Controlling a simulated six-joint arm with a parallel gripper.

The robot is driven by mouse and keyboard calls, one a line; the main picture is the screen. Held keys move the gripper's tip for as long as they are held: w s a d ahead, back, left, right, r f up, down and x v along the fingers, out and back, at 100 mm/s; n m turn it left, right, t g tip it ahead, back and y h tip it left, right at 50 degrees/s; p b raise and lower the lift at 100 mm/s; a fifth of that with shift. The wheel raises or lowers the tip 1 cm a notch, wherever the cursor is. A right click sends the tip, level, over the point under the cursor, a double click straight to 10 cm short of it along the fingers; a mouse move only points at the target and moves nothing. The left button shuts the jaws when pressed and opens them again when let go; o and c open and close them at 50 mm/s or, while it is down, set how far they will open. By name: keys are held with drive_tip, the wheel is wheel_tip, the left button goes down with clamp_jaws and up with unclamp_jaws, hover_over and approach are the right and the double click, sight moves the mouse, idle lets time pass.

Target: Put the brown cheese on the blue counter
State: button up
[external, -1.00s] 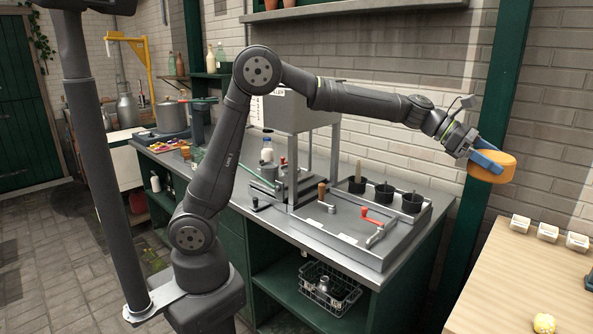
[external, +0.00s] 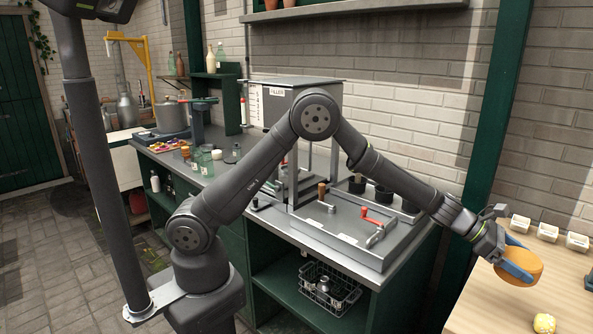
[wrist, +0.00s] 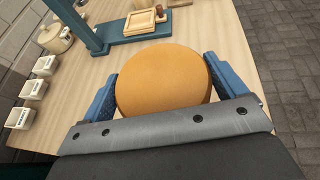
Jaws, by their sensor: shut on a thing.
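The cheese (external: 523,266) is a round orange-brown wheel. My gripper (external: 516,268) is shut on it, with a blue finger on each side. In the external view they are at the right, by the left edge of a light wooden table (external: 490,312). The wrist view shows the cheese (wrist: 163,78) between both blue fingers, with the wooden tabletop (wrist: 215,32) beyond it. Whether the cheese touches the table cannot be told. I see no clearly blue counter in either view.
The wrist view shows a teal press-like stand (wrist: 90,30), a wooden mould (wrist: 140,22) and a round tan pot (wrist: 55,38).

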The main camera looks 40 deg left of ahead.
drive_tip(key=w+f, duration=0.1)
drive_tip(key=w, duration=0.2)
drive_tip(key=w+a+f, duration=0.1)
drive_tip(key=w+f, duration=0.1)
drive_tip(key=w, duration=0.1)
drive_tip(key=w+f, duration=0.2)
drive_tip(key=shift+w+a+f, duration=0.15)
drive_tip(key=shift+w+a, duration=0.1)
drive_tip(key=shift+w, duration=0.15)
drive_tip(key=shift+f, duration=2)
drive_tip(key=shift+f, duration=0.2)
drive_tip(key=o, duration=1.1)
drive_tip(key=shift+o, duration=0.2)
drive_tip(key=shift+a+r, duration=0.15)
drive_tip(key=shift+r, duration=0.1)
drive_tip(key=v, duration=1.1)
drive_tip(key=shift+a, duration=0.35)
